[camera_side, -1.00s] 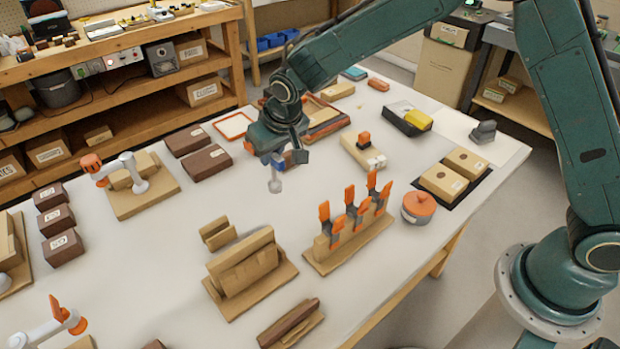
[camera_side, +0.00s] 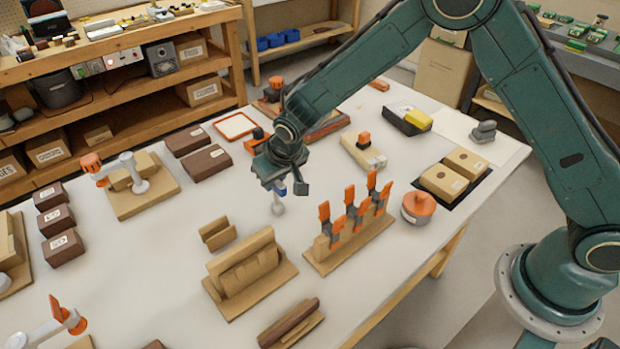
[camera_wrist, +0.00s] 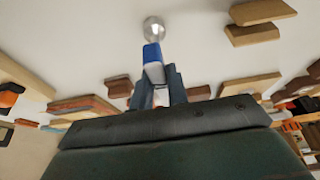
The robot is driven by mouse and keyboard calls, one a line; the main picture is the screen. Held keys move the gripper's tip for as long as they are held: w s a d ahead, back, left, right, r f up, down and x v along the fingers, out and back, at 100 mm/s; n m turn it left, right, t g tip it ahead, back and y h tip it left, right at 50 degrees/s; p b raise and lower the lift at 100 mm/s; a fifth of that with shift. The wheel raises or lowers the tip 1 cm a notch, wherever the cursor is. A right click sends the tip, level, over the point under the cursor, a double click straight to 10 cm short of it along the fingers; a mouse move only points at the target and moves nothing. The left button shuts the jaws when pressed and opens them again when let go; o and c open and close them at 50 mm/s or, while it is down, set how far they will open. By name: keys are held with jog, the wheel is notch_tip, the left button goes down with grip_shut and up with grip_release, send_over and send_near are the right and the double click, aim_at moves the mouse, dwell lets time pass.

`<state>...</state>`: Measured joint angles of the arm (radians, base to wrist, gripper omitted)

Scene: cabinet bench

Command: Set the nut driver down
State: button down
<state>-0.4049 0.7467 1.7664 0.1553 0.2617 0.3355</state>
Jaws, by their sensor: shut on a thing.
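The nut driver (camera_side: 278,207) has a blue part and a silvery rounded end that points down in the side view. My gripper (camera_side: 288,187) is shut on it, over the white table. In the wrist view the nut driver's blue part (camera_wrist: 152,54) and round silver end (camera_wrist: 154,29) stick out beyond my gripper (camera_wrist: 155,86). The part between the jaws is mostly hidden. I cannot tell whether the silver end touches the table.
A rack of orange-handled tools (camera_side: 347,240) is to the right. Brown boxes (camera_side: 207,162) lie to the left. The white table (camera_side: 180,255) has bare room left of the gripper.

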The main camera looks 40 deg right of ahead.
jog(key=shift+f, duration=0.2)
jog(key=c, duration=1.4)
grip_release()
jog(key=shift+o, duration=0.2)
jog(key=shift+r, duration=0.15)
jog(key=v, duration=1.2)
jog(key=shift+s+r, duration=0.1)
